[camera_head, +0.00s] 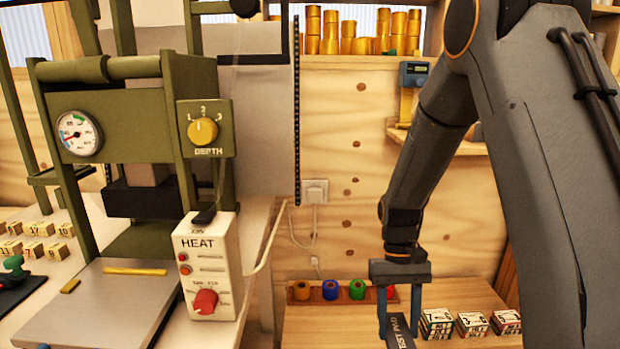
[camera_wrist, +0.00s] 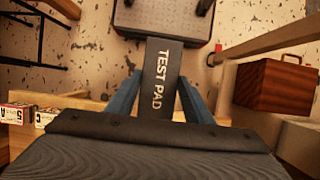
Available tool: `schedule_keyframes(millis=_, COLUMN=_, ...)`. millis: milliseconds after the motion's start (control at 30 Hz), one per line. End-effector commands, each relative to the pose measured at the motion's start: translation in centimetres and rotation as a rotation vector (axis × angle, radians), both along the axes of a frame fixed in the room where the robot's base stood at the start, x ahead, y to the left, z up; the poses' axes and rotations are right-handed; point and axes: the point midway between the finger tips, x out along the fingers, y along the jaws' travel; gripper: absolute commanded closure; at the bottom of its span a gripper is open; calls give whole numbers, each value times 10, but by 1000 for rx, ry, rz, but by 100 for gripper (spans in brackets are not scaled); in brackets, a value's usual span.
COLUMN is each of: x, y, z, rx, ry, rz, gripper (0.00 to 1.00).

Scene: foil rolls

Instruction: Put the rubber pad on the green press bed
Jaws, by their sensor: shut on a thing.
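The rubber pad (camera_head: 399,333) is a dark strip lettered "TEST PAD". My gripper (camera_head: 402,315) has blue fingers shut on it at the lower right in the head view. In the wrist view the pad (camera_wrist: 161,70) sticks out between the fingers of my gripper (camera_wrist: 160,98). The green press (camera_head: 125,110) stands at the left, with a dial gauge and a DEPTH knob. Its bed (camera_head: 95,318) is a flat grey plate with yellow bars along its edge. No pad lies on the bed, and my gripper is well to its right.
A white HEAT box (camera_head: 207,265) with a red knob stands at the bed's right edge. Coloured rolls (camera_head: 330,290) sit in a rack on the wooden table, with small lettered blocks (camera_head: 472,324) to the right. A red-brown box (camera_wrist: 275,87) shows in the wrist view.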

Motion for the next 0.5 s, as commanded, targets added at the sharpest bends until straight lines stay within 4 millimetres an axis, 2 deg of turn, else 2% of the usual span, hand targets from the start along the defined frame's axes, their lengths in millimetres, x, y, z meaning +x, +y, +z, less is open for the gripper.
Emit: schedule_keyframes(millis=500, x=-14, y=1, z=18, rx=0, ry=1, rz=-5, gripper=78)
